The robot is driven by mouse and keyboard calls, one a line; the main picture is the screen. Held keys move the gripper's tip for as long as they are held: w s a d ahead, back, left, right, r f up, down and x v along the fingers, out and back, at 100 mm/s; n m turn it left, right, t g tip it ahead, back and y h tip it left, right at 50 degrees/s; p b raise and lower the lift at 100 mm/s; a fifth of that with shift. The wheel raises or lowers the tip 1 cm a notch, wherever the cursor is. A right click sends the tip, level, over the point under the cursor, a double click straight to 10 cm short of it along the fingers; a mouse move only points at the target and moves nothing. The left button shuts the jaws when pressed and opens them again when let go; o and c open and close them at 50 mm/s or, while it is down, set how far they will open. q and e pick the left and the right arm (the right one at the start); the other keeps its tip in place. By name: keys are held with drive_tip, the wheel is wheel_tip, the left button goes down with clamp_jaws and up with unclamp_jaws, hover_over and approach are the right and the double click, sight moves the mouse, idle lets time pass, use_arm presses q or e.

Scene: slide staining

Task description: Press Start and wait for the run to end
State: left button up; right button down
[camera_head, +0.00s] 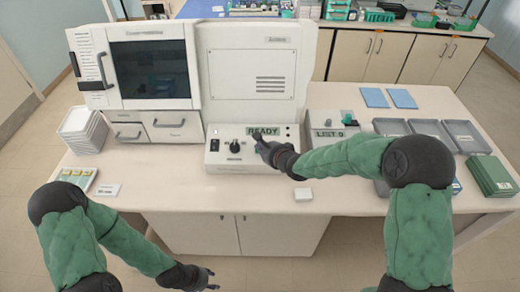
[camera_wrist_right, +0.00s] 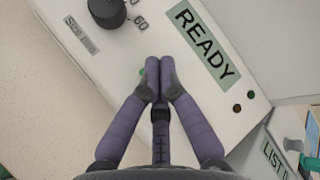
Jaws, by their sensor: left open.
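The staining machine (camera_head: 255,85) stands at the back of the bench, with a control panel (camera_wrist_right: 215,105) on its front. The panel's display (camera_head: 263,131) reads READY, also legible in the right wrist view (camera_wrist_right: 203,45). A black dial (camera_wrist_right: 107,12) sits beside it. A bit of a green button (camera_wrist_right: 141,71) shows at my right fingertips; the rest is hidden. My right gripper (camera_wrist_right: 158,75) has its fingers together, empty, over this button; contact cannot be told. My left gripper (camera_head: 211,279) is open and empty, low in front of the bench.
A box labelled LIST (camera_head: 330,132) stands right of the panel. Grey trays (camera_head: 465,137), blue pads (camera_head: 374,98) and a green stack (camera_head: 490,175) lie further right. A slide rack (camera_head: 77,178) and white trays (camera_head: 83,130) are at left.

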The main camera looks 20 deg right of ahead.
drive_tip(key=shift+f, duration=0.15)
drive_tip(key=shift+w+f+b, duration=0.15)
drive_tip(key=shift+f+b, duration=0.1)
drive_tip(key=shift+b, duration=0.05)
